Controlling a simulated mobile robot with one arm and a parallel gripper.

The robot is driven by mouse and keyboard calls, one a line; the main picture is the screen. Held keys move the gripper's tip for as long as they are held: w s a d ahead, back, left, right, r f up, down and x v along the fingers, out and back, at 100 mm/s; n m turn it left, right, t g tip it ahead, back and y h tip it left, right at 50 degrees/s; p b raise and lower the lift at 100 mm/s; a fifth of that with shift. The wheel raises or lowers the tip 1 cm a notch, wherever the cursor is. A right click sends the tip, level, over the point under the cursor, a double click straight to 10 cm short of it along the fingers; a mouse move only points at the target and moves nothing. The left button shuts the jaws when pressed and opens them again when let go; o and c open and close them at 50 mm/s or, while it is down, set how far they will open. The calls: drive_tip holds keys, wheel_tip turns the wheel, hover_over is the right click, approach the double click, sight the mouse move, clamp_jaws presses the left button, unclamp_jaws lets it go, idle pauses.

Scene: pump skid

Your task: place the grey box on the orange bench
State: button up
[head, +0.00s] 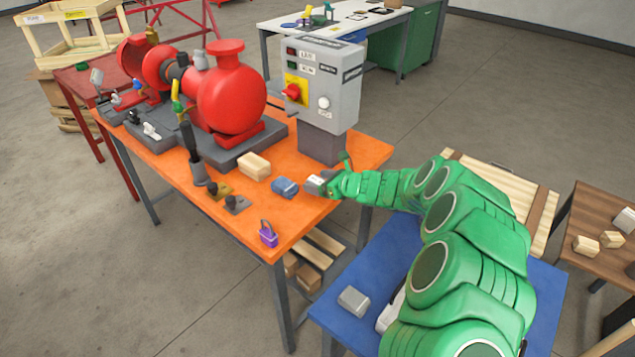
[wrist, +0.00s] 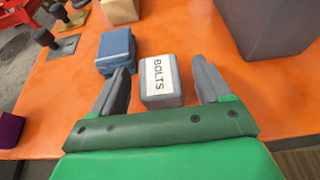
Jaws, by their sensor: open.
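A grey box (wrist: 160,80) with a white "BOLTS" label rests on the orange bench (head: 265,218), which also fills much of the wrist view (wrist: 45,118). In the head view the box (head: 314,185) shows at my gripper's tip. My gripper (wrist: 165,85) is open, with one dark finger on each side of the box and gaps showing between. In the head view my gripper (head: 326,182) is small and partly covers the box. Another plain grey block (head: 353,300) lies on the blue table.
A blue box (wrist: 116,50) stands close to my left finger. The grey control cabinet (head: 320,85) rises behind my gripper. A wooden block (head: 254,166), a purple padlock (head: 268,234) and a red pump (head: 230,95) are also on the bench. The blue table (head: 335,325) is in front.

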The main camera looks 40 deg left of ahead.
drive_tip(key=v, duration=1.1)
drive_tip(key=shift+d, duration=0.15)
